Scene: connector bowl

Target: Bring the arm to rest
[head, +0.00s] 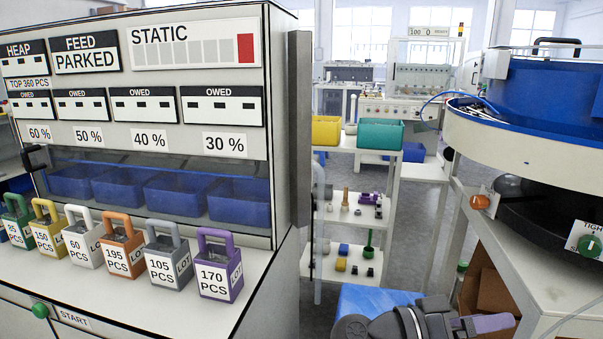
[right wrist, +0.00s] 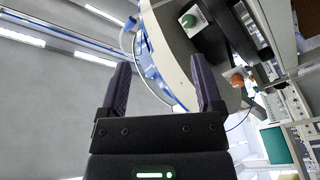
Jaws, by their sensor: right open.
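My right gripper (head: 492,324) shows at the bottom of the head view, low in front of the gap between the cabinet and the bowl feeder. In the right wrist view its two dark purple fingers (right wrist: 163,85) stand wide apart with nothing between them. The forearm behind it is partly cut off by the lower edge of the head view. My left gripper is in neither view.
The lot counter (head: 140,290) with several labelled weights, such as the purple one (head: 219,270), stands at the left. The blue and white bowl feeder (head: 530,140) on its bench (head: 530,275) is at the right. A shelf rack (head: 345,215) with bins stands behind.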

